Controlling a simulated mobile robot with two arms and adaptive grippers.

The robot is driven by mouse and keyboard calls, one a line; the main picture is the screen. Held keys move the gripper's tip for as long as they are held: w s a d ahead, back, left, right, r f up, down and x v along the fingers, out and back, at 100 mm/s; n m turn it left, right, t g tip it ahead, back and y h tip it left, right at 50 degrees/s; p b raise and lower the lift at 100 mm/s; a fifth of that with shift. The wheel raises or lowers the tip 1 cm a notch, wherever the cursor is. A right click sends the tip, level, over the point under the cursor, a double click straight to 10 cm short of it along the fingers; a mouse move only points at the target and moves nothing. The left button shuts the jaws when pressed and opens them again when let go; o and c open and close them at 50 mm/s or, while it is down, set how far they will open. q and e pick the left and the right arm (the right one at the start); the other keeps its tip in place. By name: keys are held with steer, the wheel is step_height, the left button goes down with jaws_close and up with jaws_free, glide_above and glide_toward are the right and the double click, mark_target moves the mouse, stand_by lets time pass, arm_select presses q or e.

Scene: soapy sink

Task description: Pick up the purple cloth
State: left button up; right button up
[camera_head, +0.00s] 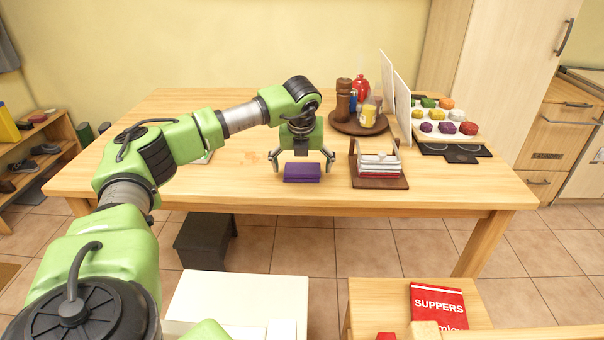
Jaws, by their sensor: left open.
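The purple cloth (302,173) lies folded in a small block near the front edge of the wooden table. My left gripper (302,163) points down just above and behind it. Its two fingers are spread wide, one at each side of the cloth, with gaps between fingers and cloth. Nothing is held. Whether the fingertips reach down to the table top is hard to tell. My right gripper does not show.
A napkin holder (378,181) stands right of the cloth on the wooden table (440,191). Behind it are a round tray (341,125) with a pepper mill (343,100), white panels (402,105) and a board of colourful balls (463,139). The table left of the cloth is mostly clear.

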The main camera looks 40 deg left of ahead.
mark_target(302, 169)
arm_select(q)
steer(key=c, duration=1.1)
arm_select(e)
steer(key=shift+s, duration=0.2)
arm_select(q)
steer(key=shift+r, duration=0.1)
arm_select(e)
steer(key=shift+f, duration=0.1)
arm_select(q)
steer(key=shift+r, duration=0.4)
step_height(302, 169, up, 9)
steer(key=p, duration=0.1)
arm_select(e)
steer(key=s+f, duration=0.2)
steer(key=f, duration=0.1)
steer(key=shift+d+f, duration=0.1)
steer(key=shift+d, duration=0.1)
arm_select(q)
steer(key=shift+o, duration=0.3)
